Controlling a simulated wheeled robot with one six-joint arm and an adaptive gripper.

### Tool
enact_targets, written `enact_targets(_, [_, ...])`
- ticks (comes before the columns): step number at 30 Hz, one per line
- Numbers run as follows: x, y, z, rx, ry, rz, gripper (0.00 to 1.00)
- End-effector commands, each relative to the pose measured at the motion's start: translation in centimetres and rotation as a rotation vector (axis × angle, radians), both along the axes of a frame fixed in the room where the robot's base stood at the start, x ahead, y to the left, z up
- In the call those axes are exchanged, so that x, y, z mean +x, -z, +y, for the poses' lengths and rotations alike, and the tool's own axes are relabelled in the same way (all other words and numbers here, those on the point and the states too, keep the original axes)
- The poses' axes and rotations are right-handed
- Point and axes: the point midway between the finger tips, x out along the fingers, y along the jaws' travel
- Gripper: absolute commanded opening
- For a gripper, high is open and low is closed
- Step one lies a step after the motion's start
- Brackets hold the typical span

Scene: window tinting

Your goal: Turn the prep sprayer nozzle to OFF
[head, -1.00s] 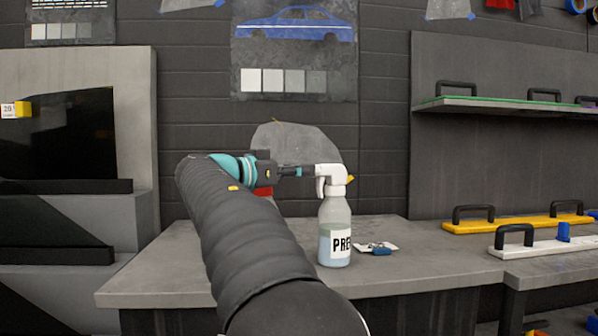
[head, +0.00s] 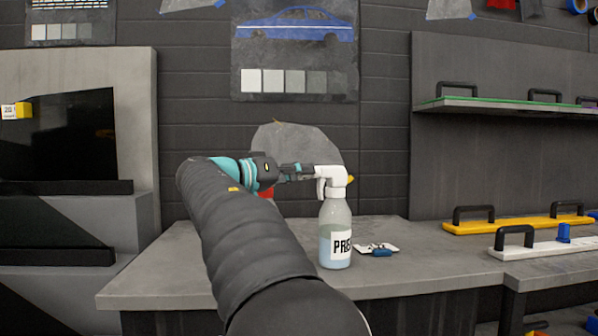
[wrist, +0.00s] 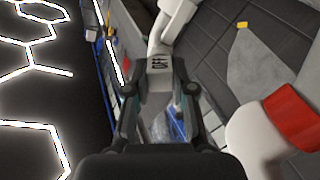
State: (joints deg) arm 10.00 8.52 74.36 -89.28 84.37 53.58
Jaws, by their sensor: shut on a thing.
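The prep sprayer (head: 336,232) stands upright on the grey bench, a clear bottle with bluish liquid, a "PRE..." label and a white spray head (head: 331,178). My gripper (head: 308,172) reaches in from the left at the height of the spray head and is shut on its nozzle. In the wrist view the nozzle (wrist: 160,66) sits between the fingers of my gripper (wrist: 160,78), with the letters "OFF" showing on the face toward the camera. The white head extends beyond it. The fingers partly hide the nozzle in the head view.
The grey bench top (head: 160,270) is clear at left. A small blue item on a white card (head: 380,250) lies right of the bottle. Yellow (head: 520,224) and white (head: 550,246) handled bars lie on the right-hand bench. A grey rounded sheet (head: 300,140) is behind the gripper.

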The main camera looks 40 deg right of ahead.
Motion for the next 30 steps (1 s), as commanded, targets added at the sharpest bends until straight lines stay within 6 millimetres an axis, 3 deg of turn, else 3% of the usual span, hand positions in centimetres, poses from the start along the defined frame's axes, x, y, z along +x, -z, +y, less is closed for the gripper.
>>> enact_targets(30, [0.12, 0.1, 0.03, 0.072, -0.001, 0.963, 0.0])
